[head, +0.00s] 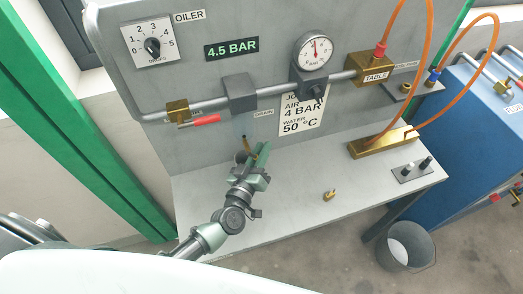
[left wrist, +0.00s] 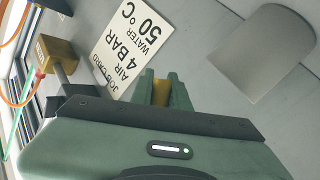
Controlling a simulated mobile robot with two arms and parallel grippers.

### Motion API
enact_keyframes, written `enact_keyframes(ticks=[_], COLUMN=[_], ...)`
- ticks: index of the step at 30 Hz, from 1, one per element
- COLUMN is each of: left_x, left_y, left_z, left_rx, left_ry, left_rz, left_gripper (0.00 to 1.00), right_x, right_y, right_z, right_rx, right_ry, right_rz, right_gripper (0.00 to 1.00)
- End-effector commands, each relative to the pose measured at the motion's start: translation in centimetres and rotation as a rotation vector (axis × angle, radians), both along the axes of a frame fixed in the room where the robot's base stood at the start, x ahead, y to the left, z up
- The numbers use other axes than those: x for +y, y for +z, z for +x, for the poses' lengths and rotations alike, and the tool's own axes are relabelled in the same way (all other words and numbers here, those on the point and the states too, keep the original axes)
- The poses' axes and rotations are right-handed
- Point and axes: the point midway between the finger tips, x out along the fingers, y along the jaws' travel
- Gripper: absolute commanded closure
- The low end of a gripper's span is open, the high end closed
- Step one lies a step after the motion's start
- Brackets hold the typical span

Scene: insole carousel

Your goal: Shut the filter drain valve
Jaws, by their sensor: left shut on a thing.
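My left gripper (head: 254,156) is below the grey filter block (head: 238,93), in front of the panel and beneath the "DRAIN" label (head: 263,112). Its green fingers are shut on a small brass-coloured piece, which shows between them in the left wrist view (left wrist: 161,92) and looks like the filter drain valve. The fingers hide most of the piece, so I cannot tell how its handle is turned. The grey filter also appears to show at the upper right of the left wrist view (left wrist: 265,52). My right gripper is not in view.
A red-handled valve (head: 205,119) sits on the pipe at left. A small brass fitting (head: 330,195) lies on the bench (head: 280,215). A bin (head: 405,245) stands on the floor.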

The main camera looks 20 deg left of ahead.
Motion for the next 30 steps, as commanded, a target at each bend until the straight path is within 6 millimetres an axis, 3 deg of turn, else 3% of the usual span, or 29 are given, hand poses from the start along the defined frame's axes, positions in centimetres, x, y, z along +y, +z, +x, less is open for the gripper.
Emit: enact_keyframes(ticks=[11,21,30], left_x=[-0.5,-0.9,-0.9], left_y=[0.1,1.9,3.4], left_z=[0.4,0.6,0.6], left_rx=[-0.133,-0.312,-0.439], left_ry=[0.001,0.001,0.000], left_rz=[-0.192,-0.458,-0.649], left_gripper=[1.00,1.00,1.00], right_x=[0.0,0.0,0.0], right_y=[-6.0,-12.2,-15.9], right_z=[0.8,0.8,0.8], right_rx=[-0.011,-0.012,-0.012], right_ry=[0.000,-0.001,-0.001], right_rz=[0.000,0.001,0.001], right_gripper=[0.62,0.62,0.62])
